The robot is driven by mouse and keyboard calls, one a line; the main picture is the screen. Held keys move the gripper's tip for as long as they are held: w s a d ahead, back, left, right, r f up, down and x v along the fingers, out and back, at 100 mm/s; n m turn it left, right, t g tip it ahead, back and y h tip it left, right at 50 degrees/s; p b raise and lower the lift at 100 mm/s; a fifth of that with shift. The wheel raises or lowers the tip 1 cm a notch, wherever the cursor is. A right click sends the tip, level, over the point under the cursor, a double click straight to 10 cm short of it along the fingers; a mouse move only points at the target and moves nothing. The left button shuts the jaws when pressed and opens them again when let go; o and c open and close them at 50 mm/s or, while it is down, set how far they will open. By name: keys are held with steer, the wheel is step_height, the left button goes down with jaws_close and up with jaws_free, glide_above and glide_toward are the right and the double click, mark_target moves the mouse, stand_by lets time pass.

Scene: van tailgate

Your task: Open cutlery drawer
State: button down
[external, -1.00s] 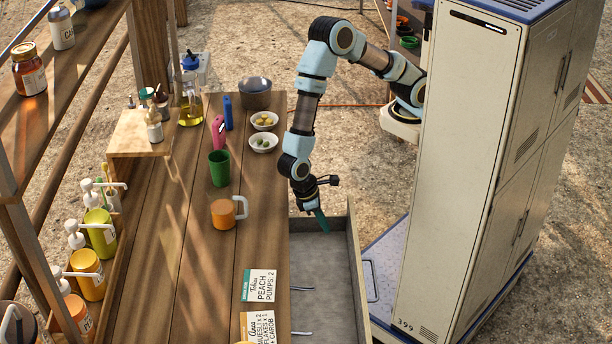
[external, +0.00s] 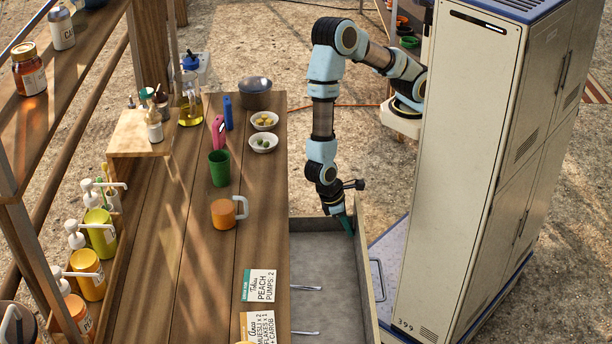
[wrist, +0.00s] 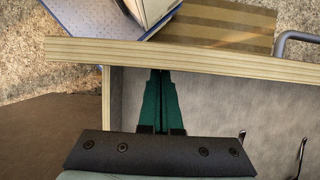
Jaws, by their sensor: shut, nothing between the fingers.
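The cutlery drawer (external: 322,262) is pulled out from under the right side of the wooden counter, its grey floor exposed. Two pieces of cutlery (external: 306,288) lie in it near the counter. Its loop handle (external: 377,280) is on the outer face at the right, and the handle shows at the top right of the wrist view (wrist: 296,42). My gripper (external: 349,226) points down at the far corner of the drawer, on the inner side of the front panel (wrist: 190,58). Its green fingers (wrist: 160,100) are together and empty, with their tips at the panel's edge.
The counter (external: 190,270) holds an orange mug (external: 225,212), a green cup (external: 219,168), two small bowls (external: 263,143) and two cards (external: 259,285). A tall cream cabinet (external: 480,150) with a blue-edged base stands close to the drawer's right.

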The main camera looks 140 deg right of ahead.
steer(key=s+a, duration=0.5)
steer(key=shift+d, duration=0.1)
steer(key=w+d+p, duration=0.1)
steer(key=w+d, duration=0.2)
steer(key=shift+w+r, duration=0.1)
steer(key=shift+r, duration=0.05)
steer(key=b+v, duration=0.2)
steer(key=v, duration=0.7)
steer(key=s+d+r+n+t+h, duration=0.3)
steer(key=s+d+r+n, duration=0.4)
steer(key=s+d+r, duration=0.3)
steer(key=shift+s+d+n+t, duration=0.35)
steer(key=shift+d+t, duration=0.2)
steer(key=shift+t, duration=0.35)
